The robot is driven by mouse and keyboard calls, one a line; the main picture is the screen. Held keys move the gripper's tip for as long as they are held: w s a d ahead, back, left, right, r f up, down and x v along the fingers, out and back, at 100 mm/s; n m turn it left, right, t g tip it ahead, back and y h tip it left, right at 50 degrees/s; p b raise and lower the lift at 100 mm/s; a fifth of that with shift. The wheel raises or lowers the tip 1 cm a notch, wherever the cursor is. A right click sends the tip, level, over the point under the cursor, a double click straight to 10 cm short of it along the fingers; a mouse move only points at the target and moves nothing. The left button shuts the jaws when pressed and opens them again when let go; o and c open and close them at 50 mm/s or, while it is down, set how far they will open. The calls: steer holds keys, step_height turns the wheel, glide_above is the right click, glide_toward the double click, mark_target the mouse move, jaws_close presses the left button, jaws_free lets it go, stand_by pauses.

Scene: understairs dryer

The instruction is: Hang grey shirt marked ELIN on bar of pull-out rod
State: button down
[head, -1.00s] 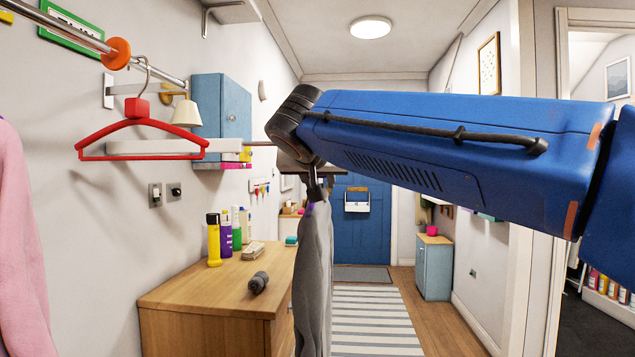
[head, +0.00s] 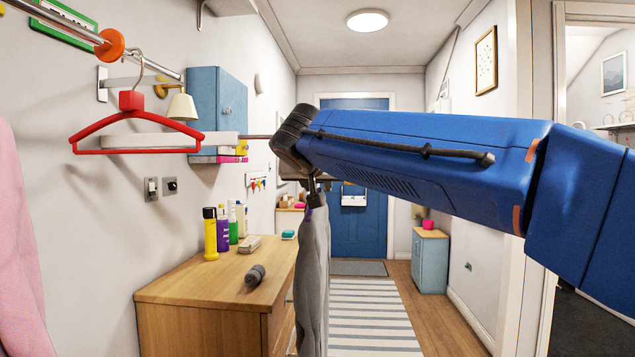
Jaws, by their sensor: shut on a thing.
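My gripper (head: 312,187) is in the middle of the head view, below the black wrist of my blue arm. It is shut on the top of a grey garment (head: 315,270), which hangs straight down beside the wooden cabinet. A bit of purple shows at the grip. No ELIN mark can be read from here. The metal rod (head: 65,28) runs along the left wall at upper left, with an orange disc (head: 110,45) on it. A red hanger (head: 135,120) hangs empty from the rod. The gripper is right of the hanger and lower than the rod.
A wooden cabinet (head: 215,285) carries bottles (head: 223,229) and a dark grey rolled item (head: 256,275). A blue wall cabinet (head: 215,110) and a white lampshade (head: 182,107) are behind the hanger. Pink cloth (head: 20,240) hangs at far left. The striped rug (head: 370,315) is clear.

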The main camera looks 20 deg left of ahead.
steer(key=c, duration=1.2)
jaws_free()
steer(key=v, duration=1.7)
steer(key=w+d+f+g+h, duration=0.1)
steer(key=d+f, duration=0.6)
steer(key=d, duration=0.4)
steer(key=w+d+f+g+h, duration=0.1)
steer(key=d+f+g+h, duration=0.1)
steer(key=d+f, duration=0.6)
steer(key=w+d+f+g+h, duration=0.1)
steer(key=d+f, duration=0.4)
steer(key=d, duration=0.8)
steer(key=s+d+f+m+g, duration=0.1)
steer(key=s+d+f+g, duration=0.1)
steer(key=s+d+f, duration=0.45)
steer(key=s+d+f+g, duration=0.1)
steer(key=s+d+f, duration=0.3)
steer(key=d+f, duration=0.4)
steer(key=s+d+f+m+g, duration=0.1)
steer(key=s+d+f, duration=0.3)
steer(key=s+f, duration=0.7)
step_height(320, 180, down, 4)
steer(key=shift+r+m+g+y, duration=0.1)
steer(key=shift+m+g+y, duration=0.2)
steer(key=shift+m, duration=0.1)
